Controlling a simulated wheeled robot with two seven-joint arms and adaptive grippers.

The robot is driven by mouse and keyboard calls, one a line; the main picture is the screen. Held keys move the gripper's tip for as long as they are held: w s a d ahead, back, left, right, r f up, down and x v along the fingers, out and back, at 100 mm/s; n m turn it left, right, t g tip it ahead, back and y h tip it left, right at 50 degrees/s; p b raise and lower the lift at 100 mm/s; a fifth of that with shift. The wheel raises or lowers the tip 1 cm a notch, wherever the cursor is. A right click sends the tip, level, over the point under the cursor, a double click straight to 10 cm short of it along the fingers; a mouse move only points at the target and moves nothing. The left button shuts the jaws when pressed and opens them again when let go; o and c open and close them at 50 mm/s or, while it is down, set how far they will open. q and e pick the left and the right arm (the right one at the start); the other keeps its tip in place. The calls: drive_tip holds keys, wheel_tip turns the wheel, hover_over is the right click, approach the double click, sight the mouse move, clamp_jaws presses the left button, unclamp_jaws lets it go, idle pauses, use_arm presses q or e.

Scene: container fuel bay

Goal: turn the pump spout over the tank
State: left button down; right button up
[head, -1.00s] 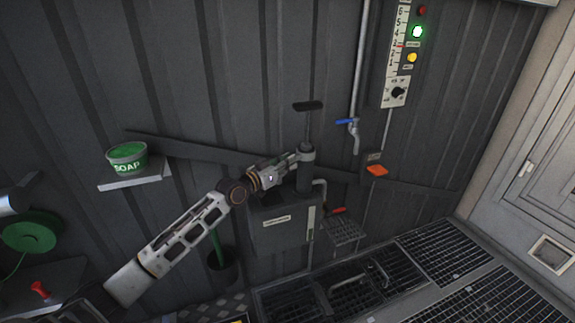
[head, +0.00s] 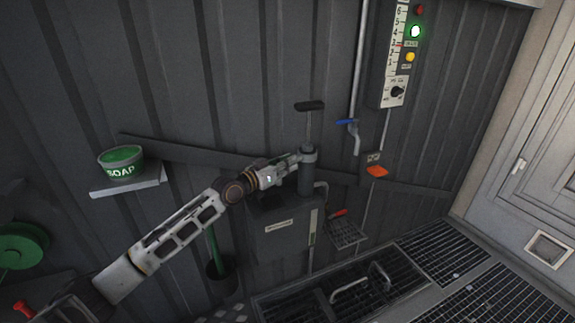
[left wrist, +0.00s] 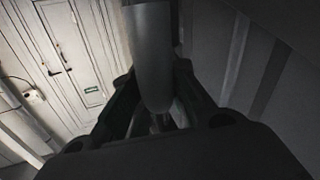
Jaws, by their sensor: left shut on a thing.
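The hand pump is a grey upright cylinder (head: 305,181) with a dark T-shaped handle (head: 309,106) raised above it. It stands by the dark grey tank (head: 283,236), a box with a pale label, against the wall. My left gripper (head: 296,159) is at the upper part of the pump, on its left side, and is shut. In the left wrist view a grey round-ended tube (left wrist: 151,60), apparently the pump spout, lies between the gripper fingers (left wrist: 160,118). The gripper hides most of the spout in the head view. My right gripper is not in view.
A blue-handled tap (head: 350,123) and a gauge panel (head: 398,55) with a lit green lamp are right of the pump. A soap tub (head: 121,161) sits on a shelf at left. Floor grating (head: 445,256) lies at lower right.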

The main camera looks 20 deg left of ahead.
use_arm(q)
drive_tip(key=shift+a+r, duration=0.15)
drive_tip(key=shift+r, duration=0.25)
drive_tip(key=c, duration=1.3)
unclamp_jaws()
drive_tip(key=shift+w, duration=0.1)
drive_tip(key=shift+c, duration=0.2)
drive_tip(key=shift+f, duration=0.1)
drive_tip(key=shift+f, duration=0.2)
drive_tip(key=v, duration=1.2)
drive_tip(key=shift+r, duration=0.15)
